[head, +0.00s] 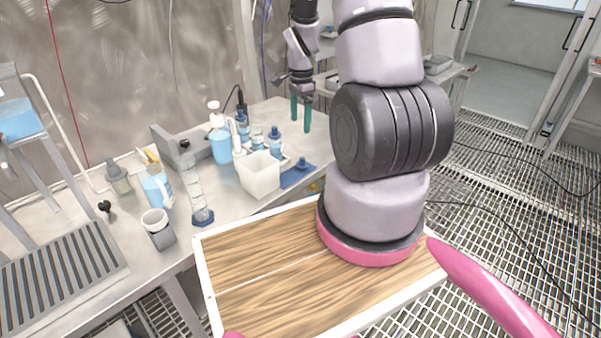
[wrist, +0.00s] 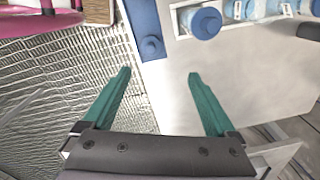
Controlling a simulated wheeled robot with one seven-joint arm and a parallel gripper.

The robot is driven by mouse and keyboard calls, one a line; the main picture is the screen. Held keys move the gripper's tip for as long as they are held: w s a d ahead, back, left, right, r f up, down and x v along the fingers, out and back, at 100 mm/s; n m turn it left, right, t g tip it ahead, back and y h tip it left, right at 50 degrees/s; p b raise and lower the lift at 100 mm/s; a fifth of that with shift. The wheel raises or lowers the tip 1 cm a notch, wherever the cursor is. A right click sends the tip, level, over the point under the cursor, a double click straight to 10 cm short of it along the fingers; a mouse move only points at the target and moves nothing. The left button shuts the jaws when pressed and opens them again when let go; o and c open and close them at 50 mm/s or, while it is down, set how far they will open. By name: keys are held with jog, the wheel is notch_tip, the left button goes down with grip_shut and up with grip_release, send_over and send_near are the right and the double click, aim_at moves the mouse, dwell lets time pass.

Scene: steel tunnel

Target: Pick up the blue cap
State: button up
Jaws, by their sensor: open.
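A small round blue cap (head: 300,162) sits on a flat blue mat (head: 291,181) near the bench's front edge. In the wrist view the cap (wrist: 152,47) and mat (wrist: 145,18) show at the top, beyond and between my fingertips. A larger round blue top (wrist: 205,22) lies to its right there. My gripper (head: 301,115) is open, with two green fingers pointing down, above the bench and apart from the cap. In the wrist view my gripper (wrist: 158,75) has nothing between its fingers.
A white open container (head: 258,176) stands left of the mat. Blue-liquid bottles (head: 220,140), a clear cylinder (head: 194,190) and a beaker (head: 156,187) crowd the bench (head: 120,260). Grating floor lies beyond the bench edge.

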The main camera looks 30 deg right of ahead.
jog(key=m, duration=0.1)
send_over(302, 158)
notch_tip(302, 158, down, 8)
jog(key=shift+d+f, duration=0.1)
jog(key=shift+f, duration=3.1)
jog(key=c, duration=1.4)
jog(key=shift+r, duration=0.15)
notch_tip(302, 158, up, 10)
jog(key=shift+f, duration=0.1)
